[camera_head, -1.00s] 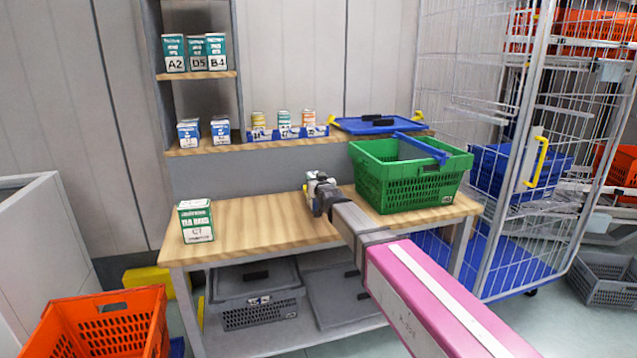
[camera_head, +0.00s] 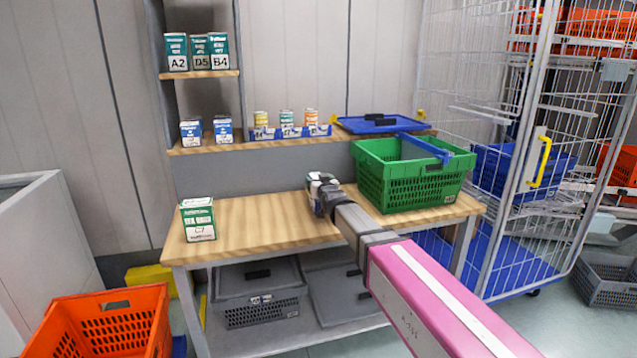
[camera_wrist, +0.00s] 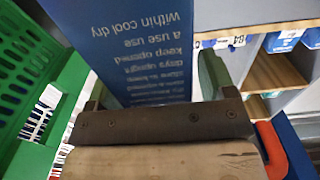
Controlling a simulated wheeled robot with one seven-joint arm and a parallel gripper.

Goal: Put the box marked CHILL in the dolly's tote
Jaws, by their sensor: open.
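My gripper (camera_head: 322,192) is over the middle of the workbench, just left of the green crate. In the wrist view, my gripper (camera_wrist: 153,92) is open, with one finger on each side of a blue printed box (camera_wrist: 140,50). The box's small white text is upside down there. No CHILL mark is legible on any box in view. In the head view, the gripper mostly hides this box. An orange tote (camera_head: 108,312) stands at the lower left, with a bit of blue by its base; a dolly under it is not clearly seen.
The green crate (camera_head: 410,190) stands close on the right of my gripper. A green-white box marked C7 (camera_head: 198,220) is on the bench (camera_head: 255,222) at left. Shelves hold small boxes, several in a blue tray (camera_head: 290,133). A wire cage (camera_head: 500,200) stands at right.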

